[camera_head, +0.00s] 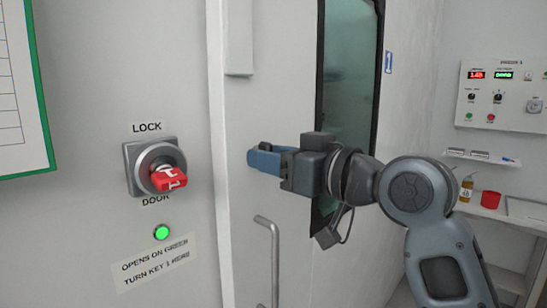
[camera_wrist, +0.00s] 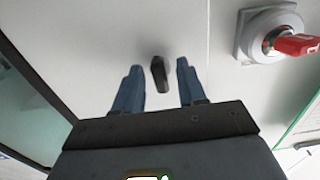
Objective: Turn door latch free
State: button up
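The door latch (camera_wrist: 160,76) is a small dark oblong piece on the pale door panel (camera_head: 279,98). In the wrist view it lies between my gripper's two blue fingers, with a gap showing on each side. My gripper (camera_head: 256,158) is open, its fingers pointing at the door; it also shows in the wrist view (camera_wrist: 158,70). Whether the fingertips reach around the latch in depth I cannot tell.
A red rotary lock switch (camera_head: 165,177) sits on the wall left of the door, with a lit green lamp (camera_head: 161,232) below; the switch also shows in the wrist view (camera_wrist: 297,44). A grey bar handle (camera_head: 274,262) stands below my gripper. A dark window (camera_head: 347,85) is behind my arm.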

jog(key=b+v, duration=0.2)
jog(key=v, duration=0.6)
jog(key=s+d+f+m+t+h, duration=0.2)
jog(key=s+d+f+m+h, duration=0.15)
jog(key=f, duration=0.55)
jog(key=s+d+f+m+t+h, duration=0.25)
jog(key=s+d+f+m, duration=0.2)
jog(key=f, duration=0.55)
jog(key=s+d+f+m+t+h, duration=0.1)
jog(key=s+d+f+m+h, duration=0.3)
jog(key=f, duration=0.5)
jog(key=s+d+f+h, duration=0.2)
jog(key=s+f, duration=0.1)
jog(key=s, duration=0.5)
jog(key=s+d+f+h, duration=0.1)
jog(key=s+d+f, duration=0.15)
jog(key=s, duration=0.45)
jog(key=s+d+r+n+g+h, duration=0.1)
jog(key=s+d, duration=0.2)
jog(key=s, duration=1.1)
jog(key=shift+s+r+n+g, duration=0.2)
jog(key=shift+s+n+g, duration=0.15)
jog(key=shift+s+n, duration=0.05)
